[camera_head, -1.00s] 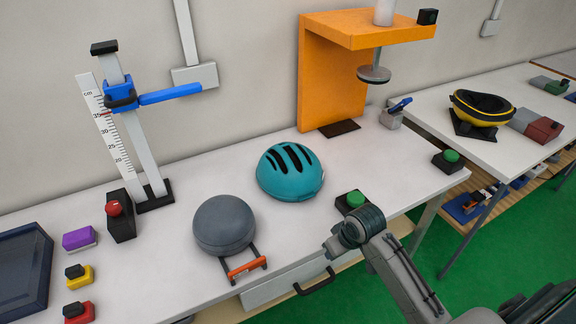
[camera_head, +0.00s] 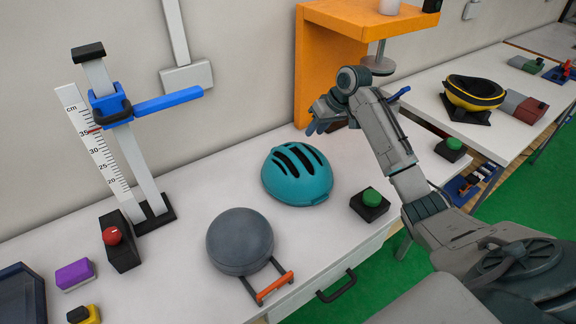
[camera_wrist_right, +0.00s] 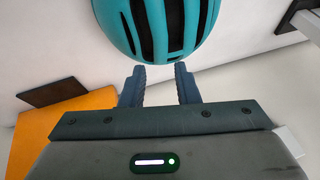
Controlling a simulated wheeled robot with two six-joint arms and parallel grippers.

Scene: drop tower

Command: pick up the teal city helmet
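The teal city helmet (camera_head: 297,175) with dark vents sits on the white table, beside the grey dome. It also fills the top of the right wrist view (camera_wrist_right: 158,22). My right gripper (camera_head: 312,124) is above and behind the helmet's upper right side in the head view, partly hidden by its own wrist. In the right wrist view its two blue fingers (camera_wrist_right: 160,84) are apart with nothing between them, pointing at the helmet's near edge. A small gap seems to separate the fingertips from the helmet. My left gripper is not in view.
A grey dome (camera_head: 240,241) with an orange-handled frame (camera_head: 270,287) stands in front left. A green-button box (camera_head: 370,203) is right of the helmet. The orange stand (camera_head: 330,60) rises behind my right gripper. The blue-armed measuring tower (camera_head: 120,130) stands at left.

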